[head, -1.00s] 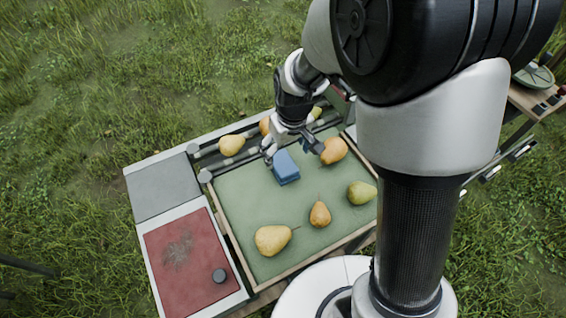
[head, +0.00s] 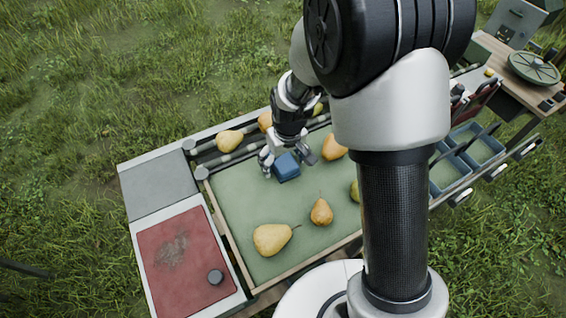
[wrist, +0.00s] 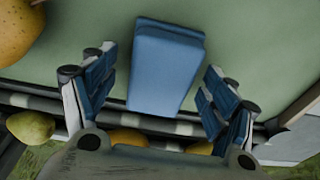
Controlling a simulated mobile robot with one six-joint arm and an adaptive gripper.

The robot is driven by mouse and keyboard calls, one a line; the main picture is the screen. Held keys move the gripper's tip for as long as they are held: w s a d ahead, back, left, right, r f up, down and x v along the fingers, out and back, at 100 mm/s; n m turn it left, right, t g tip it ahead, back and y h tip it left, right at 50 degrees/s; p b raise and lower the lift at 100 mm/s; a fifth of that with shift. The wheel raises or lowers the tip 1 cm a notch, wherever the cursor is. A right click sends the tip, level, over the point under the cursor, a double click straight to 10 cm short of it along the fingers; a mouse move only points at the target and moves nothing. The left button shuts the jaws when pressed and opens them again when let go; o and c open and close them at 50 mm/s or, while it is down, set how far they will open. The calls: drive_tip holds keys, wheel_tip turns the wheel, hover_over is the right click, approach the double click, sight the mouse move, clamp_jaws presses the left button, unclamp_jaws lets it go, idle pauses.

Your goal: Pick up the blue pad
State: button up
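The blue pad (head: 286,167) is a small block lying on the green mat (head: 240,205), near the mat's far edge. In the wrist view the blue pad (wrist: 165,65) sits ahead of and between the two fingers, with a gap on each side. My gripper (head: 287,163) is above the pad in the head view. In the wrist view my gripper (wrist: 155,90) is open, its blue-lined fingers spread and holding nothing. The fingertips' height over the mat is hard to tell.
Pears lie on the mat, including a large yellow one (head: 271,239), a small brown one (head: 321,211) and an orange one (head: 333,147) right of the pad. A red panel (head: 185,258) is at left. Blue bins (head: 482,151) stand at right, partly behind my arm.

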sight(283, 159)
drive_tip(key=c, duration=1.1)
wheel_tip(283, 159, up, 20)
drive_tip(key=p, duration=0.6)
drive_tip(key=shift+p, duration=0.3)
drive_tip(key=o, duration=0.5)
drive_tip(key=c, duration=0.4)
drive_tip(key=shift+o, duration=0.2)
